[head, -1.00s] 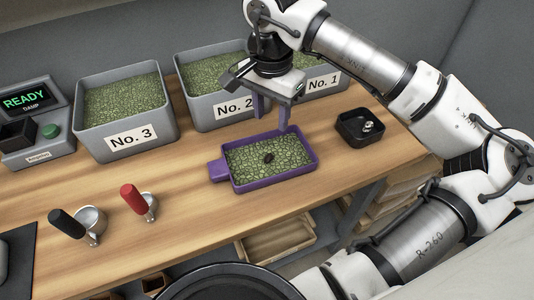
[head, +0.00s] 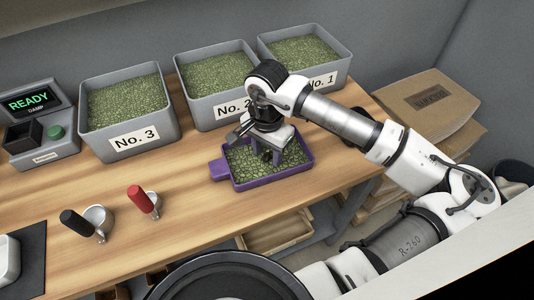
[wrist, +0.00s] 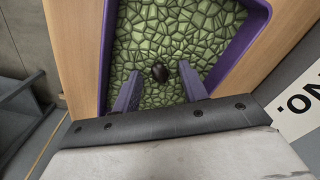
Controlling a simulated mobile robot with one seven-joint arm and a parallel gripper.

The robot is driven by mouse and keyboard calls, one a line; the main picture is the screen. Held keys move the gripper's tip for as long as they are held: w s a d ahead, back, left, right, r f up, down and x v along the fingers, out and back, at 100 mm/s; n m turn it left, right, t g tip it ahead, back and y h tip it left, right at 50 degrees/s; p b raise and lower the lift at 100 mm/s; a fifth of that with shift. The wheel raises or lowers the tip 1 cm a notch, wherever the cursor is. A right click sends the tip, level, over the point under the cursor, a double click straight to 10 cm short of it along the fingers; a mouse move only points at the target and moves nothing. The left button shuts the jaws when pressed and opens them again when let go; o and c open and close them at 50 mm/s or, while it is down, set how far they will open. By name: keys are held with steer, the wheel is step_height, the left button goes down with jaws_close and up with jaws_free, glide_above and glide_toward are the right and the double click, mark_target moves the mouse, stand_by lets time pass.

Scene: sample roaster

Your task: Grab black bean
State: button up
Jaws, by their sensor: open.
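The black bean (wrist: 160,72) lies on the green beans in the purple tray, seen in the wrist view between and just ahead of my fingertips. In the head view my arm hides it. The purple tray (head: 219,171) stands on the wooden table and also shows in the wrist view (wrist: 242,48). My gripper (wrist: 160,84) is open and empty, its two purple fingers apart with the bean near the middle of the gap. In the head view my gripper (head: 268,158) is low over the tray; I cannot tell whether the fingers touch the green beans.
Grey bins No. 3 (head: 135,141), No. 2 (head: 190,104) and No. 1 (head: 345,77) hold green beans behind the tray. A red-handled scoop (head: 140,198) and a black-handled scoop (head: 75,223) lie left. A READY display (head: 30,101) stands far left. A cardboard box (head: 428,98) is right.

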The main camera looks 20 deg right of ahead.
steer(key=shift+c, duration=0.4)
jaws_close()
